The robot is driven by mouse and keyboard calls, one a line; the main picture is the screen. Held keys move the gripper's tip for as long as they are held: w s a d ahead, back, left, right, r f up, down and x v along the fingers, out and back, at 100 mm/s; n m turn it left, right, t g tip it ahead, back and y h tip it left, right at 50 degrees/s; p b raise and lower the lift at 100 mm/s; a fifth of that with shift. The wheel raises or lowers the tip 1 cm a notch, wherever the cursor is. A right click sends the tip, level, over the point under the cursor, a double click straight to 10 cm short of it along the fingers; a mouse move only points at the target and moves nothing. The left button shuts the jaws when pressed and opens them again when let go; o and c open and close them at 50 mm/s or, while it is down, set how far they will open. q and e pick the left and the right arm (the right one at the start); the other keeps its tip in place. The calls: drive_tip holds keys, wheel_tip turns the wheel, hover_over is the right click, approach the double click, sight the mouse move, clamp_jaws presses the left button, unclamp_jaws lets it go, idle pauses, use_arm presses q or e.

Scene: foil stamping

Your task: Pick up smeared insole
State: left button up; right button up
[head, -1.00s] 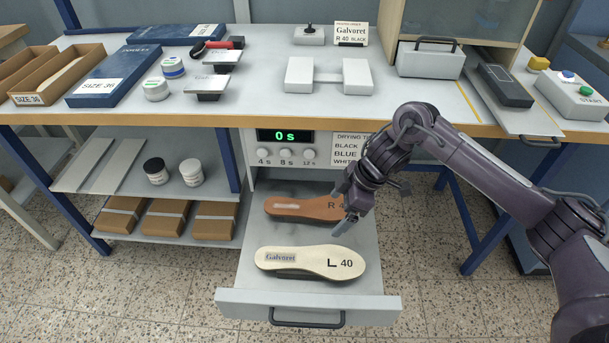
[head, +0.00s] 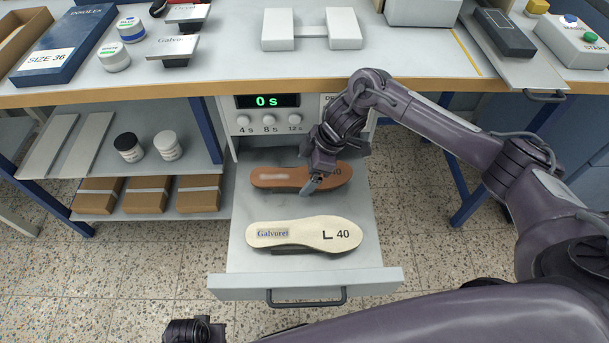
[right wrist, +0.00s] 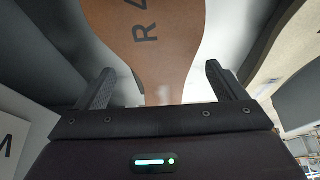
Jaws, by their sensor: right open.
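The brown insole (head: 275,178), marked R 40, lies in the open drawer and has a pale smeared patch where a print would be. A cream insole (head: 290,234), marked L 40 with a clear Galvoret print, lies in front of it. My right gripper (head: 313,182) is at the brown insole's middle and hides part of it. In the right wrist view, the open fingers of my right gripper (right wrist: 157,78) stand on either side of the brown insole (right wrist: 150,45), with gaps on both sides. A dark part of my left arm shows at the bottom left; its jaws cannot be made out.
The drawer (head: 238,255) is pulled out below the table (head: 235,75), with a handle (head: 306,297) in front. The panel display (head: 267,101) reads 0 s.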

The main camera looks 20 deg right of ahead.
drive_tip(key=shift+f, duration=0.1)
drive_tip(key=shift+c, duration=0.2)
drive_tip(key=c, duration=1)
drive_tip(key=shift+c, duration=0.2)
